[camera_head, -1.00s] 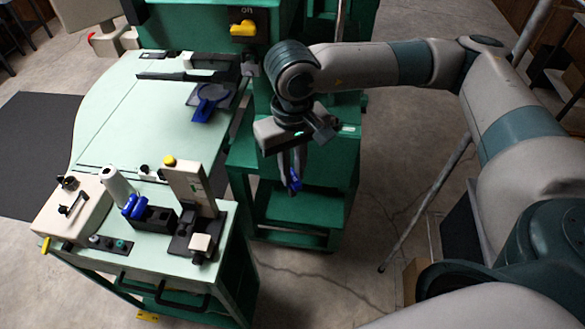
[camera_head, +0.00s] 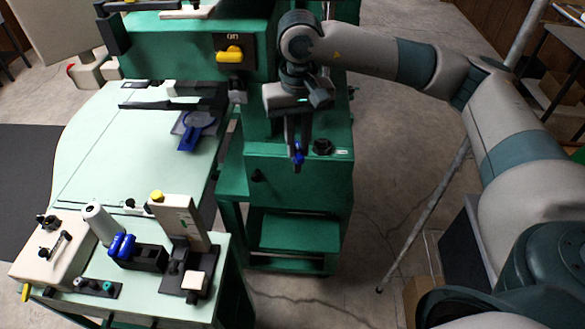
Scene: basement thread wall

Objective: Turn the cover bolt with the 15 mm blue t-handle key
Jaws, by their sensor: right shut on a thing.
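My right gripper (camera_head: 298,150) points down in front of the green machine housing (camera_head: 318,190). Other blue handles (camera_head: 122,245) stand in a black holder (camera_head: 140,257) on the pale bench. I cannot tell which part is the cover bolt. My left gripper is out of view.
The pale green table (camera_head: 110,160) carries a blue tool on a grey plate (camera_head: 197,125). On the bench stand a white cylinder (camera_head: 100,222) and an upright beige block (camera_head: 180,220). A yellow switch (camera_head: 230,54) is on the machine. A slanted pole (camera_head: 425,220) stands right of the housing.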

